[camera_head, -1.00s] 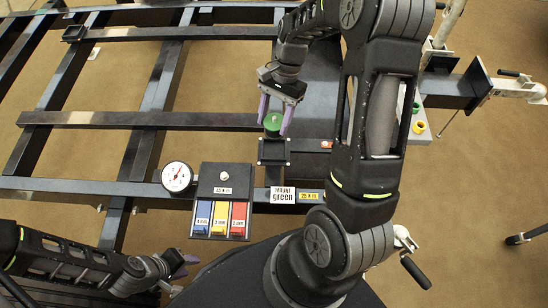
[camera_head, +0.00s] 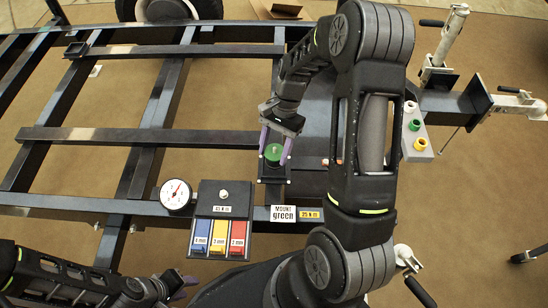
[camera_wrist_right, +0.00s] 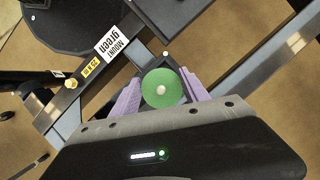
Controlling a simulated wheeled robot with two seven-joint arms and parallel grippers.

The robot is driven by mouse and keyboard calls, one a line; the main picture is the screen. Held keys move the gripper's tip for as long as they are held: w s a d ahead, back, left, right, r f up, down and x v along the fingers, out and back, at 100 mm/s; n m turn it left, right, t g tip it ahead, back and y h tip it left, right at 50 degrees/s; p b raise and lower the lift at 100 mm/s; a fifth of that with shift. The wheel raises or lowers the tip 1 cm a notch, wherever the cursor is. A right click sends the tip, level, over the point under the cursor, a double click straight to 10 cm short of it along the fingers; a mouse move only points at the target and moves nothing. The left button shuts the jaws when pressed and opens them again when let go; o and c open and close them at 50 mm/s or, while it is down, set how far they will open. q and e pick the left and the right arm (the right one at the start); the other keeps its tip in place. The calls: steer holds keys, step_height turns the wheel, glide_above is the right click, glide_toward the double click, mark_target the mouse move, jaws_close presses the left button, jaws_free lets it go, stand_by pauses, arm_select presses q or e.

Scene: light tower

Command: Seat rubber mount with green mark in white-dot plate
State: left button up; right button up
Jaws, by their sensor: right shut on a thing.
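The rubber mount with the green mark (camera_head: 273,153) has a round green top with a pale centre. It is between the purple fingers of my right gripper (camera_head: 276,150), which is shut on it. It also shows in the right wrist view (camera_wrist_right: 163,89). Below it is a dark square plate (camera_head: 275,175) on the frame rail. A white dot (camera_wrist_right: 165,54) shows at the plate's corner in the right wrist view. I cannot tell whether the mount touches the plate. My left gripper (camera_head: 180,284) is low at the left, and its opening is unclear.
A "MOUNT green" label (camera_head: 283,213) sits on the front rail. A dial gauge (camera_head: 175,194) and a box with blue, yellow and red drawers (camera_head: 222,220) stand left of it. A grey block (camera_head: 418,135) holds green and yellow bushings at the right.

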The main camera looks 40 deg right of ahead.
mark_target(274, 158)
steer(key=shift+f+b, duration=0.45)
steer(key=shift+f, duration=1.4)
steer(key=shift+f, duration=0.2)
steer(key=o, duration=1.6)
steer(key=shift+r, duration=0.1)
steer(key=p+v, duration=0.2)
steer(key=v, duration=1)
steer(key=shift+p, duration=0.35)
steer(key=shift+r, duration=0.1)
